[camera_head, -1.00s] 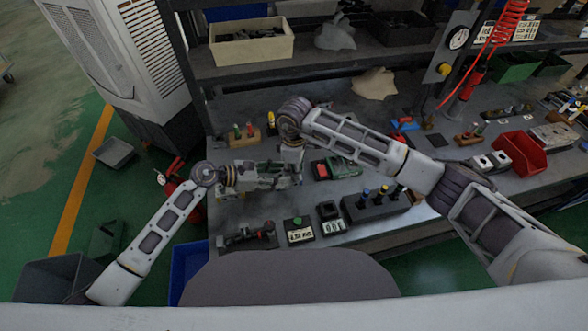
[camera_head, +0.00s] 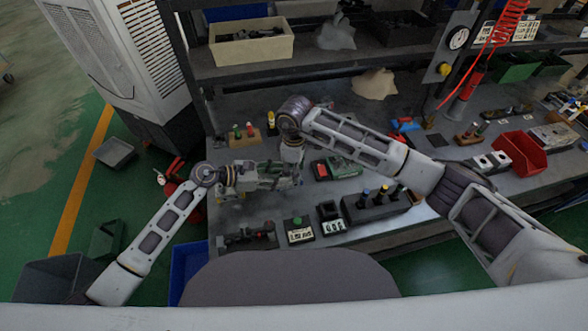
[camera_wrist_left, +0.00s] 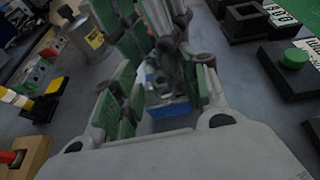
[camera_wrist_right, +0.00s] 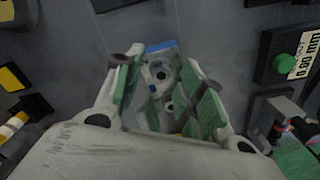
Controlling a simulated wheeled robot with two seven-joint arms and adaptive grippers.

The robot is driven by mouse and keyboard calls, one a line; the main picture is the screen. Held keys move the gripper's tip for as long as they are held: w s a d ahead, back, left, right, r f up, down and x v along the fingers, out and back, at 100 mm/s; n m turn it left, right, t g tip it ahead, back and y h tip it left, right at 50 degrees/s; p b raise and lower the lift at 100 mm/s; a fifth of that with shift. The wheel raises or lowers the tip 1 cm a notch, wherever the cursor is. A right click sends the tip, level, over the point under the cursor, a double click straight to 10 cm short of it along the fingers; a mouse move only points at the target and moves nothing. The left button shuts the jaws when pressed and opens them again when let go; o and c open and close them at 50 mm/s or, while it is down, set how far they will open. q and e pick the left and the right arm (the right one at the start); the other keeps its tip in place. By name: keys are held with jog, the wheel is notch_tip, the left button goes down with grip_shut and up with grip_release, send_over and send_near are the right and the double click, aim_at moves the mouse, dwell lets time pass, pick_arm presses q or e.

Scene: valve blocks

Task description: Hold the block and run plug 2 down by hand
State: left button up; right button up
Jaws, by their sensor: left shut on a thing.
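The valve block (camera_wrist_right: 158,76) is a small grey piece with a blue edge and dark round ports. In the left wrist view the block (camera_wrist_left: 168,108) sits between the green-padded fingers of my left gripper (camera_wrist_left: 160,85), which is shut on it and holds it over the bench. My right gripper (camera_wrist_right: 167,88) is directly over the block, its green-padded fingers apart on either side of the ports. In the head view my left gripper (camera_head: 258,178) and right gripper (camera_head: 291,168) meet close together. I cannot make out which plug is plug 2.
A black stand with several capped posts (camera_head: 378,208) and a green-button box (camera_head: 299,232) stand in front on the bench. A wooden rack with green and red pegs (camera_head: 244,136) is behind. A red bin (camera_head: 518,152) is at right.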

notch_tip(320, 180, up, 12)
dwell(0.7)
jog(key=shift+f, duration=0.1)
pick_arm(q)
jog(key=o, duration=1.4)
jog(key=shift+a, duration=0.2)
jog(key=v, duration=1.1)
jog(key=shift+a+r, duration=0.2)
jog(key=shift+a, duration=0.1)
jog(key=shift+s, duration=0.2)
pick_arm(e)
jog(key=shift+s, duration=0.1)
